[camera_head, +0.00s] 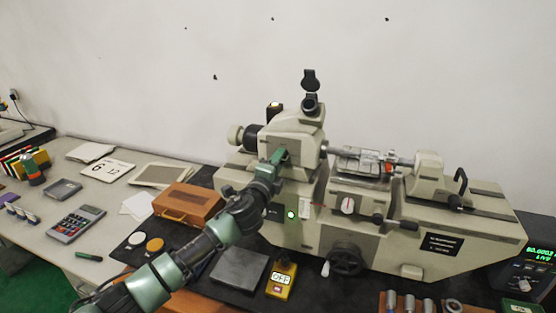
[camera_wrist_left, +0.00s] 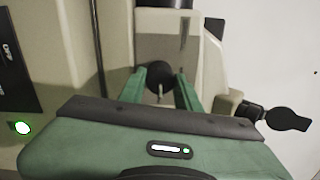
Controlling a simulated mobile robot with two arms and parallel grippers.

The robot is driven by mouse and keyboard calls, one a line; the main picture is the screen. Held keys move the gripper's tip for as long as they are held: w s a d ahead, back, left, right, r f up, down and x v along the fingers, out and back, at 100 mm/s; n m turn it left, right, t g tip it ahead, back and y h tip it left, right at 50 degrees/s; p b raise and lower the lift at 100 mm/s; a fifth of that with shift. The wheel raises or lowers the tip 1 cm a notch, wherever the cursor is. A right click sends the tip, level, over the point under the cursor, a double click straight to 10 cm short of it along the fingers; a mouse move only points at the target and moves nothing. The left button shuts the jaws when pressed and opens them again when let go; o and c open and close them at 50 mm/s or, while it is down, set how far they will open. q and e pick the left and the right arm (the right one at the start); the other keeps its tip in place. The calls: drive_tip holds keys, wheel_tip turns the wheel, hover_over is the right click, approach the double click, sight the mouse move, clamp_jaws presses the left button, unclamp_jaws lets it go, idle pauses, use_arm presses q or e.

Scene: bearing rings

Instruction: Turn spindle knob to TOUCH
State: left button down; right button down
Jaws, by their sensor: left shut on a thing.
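The cream measuring machine (camera_head: 297,135) stands on the dark bench. My left gripper (camera_head: 281,157) reaches its upper left housing, and its fingers hide the spindle knob in the head view. In the left wrist view the spindle knob (camera_wrist_left: 158,84) is dark and round with a small light pointer standing on its lower part. The two green fingers of my left gripper (camera_wrist_left: 161,90) are shut on it, one on each side. No TOUCH label can be read. My right gripper is not in view.
A white dial (camera_head: 348,205) with a red mark and a black handwheel (camera_head: 346,259) are on the machine's front. A yellow box marked OFF (camera_head: 281,280) and a grey plate (camera_head: 239,270) lie before it. A brown case (camera_head: 188,204) stands left of my arm.

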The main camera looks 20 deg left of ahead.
use_arm(q)
drive_tip(key=shift+f+m, duration=0.1)
drive_tip(key=shift+m, duration=0.4)
drive_tip(key=c, duration=1)
unclamp_jaws()
drive_tip(key=shift+d, duration=0.1)
drive_tip(key=shift+s, duration=0.1)
drive_tip(key=shift+s, duration=0.35)
drive_tip(key=s+b, duration=0.2)
drive_tip(key=s, duration=0.5)
drive_tip(key=shift+f, duration=0.15)
